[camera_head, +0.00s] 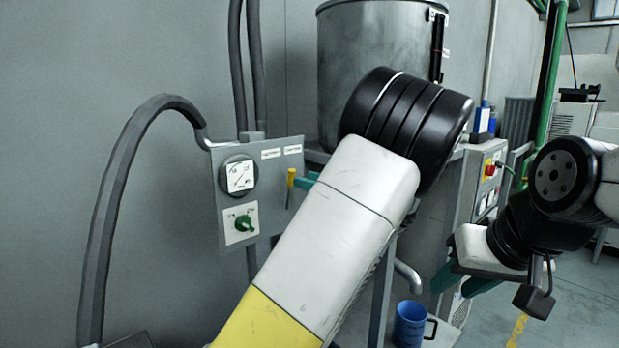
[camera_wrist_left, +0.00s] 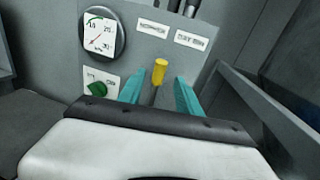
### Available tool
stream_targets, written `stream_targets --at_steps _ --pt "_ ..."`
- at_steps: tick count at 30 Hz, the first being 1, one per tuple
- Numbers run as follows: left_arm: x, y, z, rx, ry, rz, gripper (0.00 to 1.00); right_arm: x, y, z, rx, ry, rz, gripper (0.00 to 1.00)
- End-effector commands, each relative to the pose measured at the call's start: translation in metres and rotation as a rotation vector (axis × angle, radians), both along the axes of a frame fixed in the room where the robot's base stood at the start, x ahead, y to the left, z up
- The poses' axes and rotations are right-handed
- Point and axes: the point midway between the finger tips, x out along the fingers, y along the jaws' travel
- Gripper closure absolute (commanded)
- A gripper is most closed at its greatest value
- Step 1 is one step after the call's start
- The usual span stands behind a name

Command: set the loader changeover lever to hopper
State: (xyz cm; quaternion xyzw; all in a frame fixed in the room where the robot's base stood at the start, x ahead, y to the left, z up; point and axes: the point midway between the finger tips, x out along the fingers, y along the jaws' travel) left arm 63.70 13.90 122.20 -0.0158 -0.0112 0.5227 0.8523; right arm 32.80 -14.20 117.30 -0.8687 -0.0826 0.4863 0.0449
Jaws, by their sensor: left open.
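The changeover lever has a yellow knob (camera_head: 291,177) on a thin stem, on a grey wall panel (camera_head: 218,178) below two white labels. The lever also shows in the left wrist view (camera_wrist_left: 159,71), its knob below the labels. My left gripper (camera_head: 303,181) is open at the lever. In the left wrist view its teal fingers (camera_wrist_left: 159,82) stand on either side of the lever, with gaps showing. My right gripper (camera_head: 461,286) hangs at the right, its teal fingers apart and empty.
A round gauge (camera_head: 240,176) and a green knob (camera_head: 245,223) sit left of the lever on the panel. A large metal hopper (camera_head: 345,40) stands behind my left arm. A blue mug (camera_head: 408,325) stands low down. A control box with a red button (camera_head: 489,170) is further right.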

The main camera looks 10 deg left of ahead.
Motion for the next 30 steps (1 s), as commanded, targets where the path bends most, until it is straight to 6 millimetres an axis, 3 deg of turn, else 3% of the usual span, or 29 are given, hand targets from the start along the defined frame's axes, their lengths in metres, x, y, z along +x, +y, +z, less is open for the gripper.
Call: stream_targets --at_steps 7,19,26,30 --pt "0.017 0.033 0.000 -0.001 0.000 0.002 0.59 0.000 0.000 0.000 0.000 0.000 0.000 0.64" --pt "0.021 0.042 -0.001 -0.002 0.000 0.000 0.59 0.000 0.000 0.000 0.000 0.001 0.000 0.64" --pt "0.021 0.042 -0.001 -0.003 0.000 0.000 1.00 0.000 0.000 0.000 0.000 0.001 0.000 0.64" --pt "0.021 0.042 -0.001 -0.003 0.000 0.000 1.00 0.000 0.000 0.000 0.000 0.001 0.000 0.64"
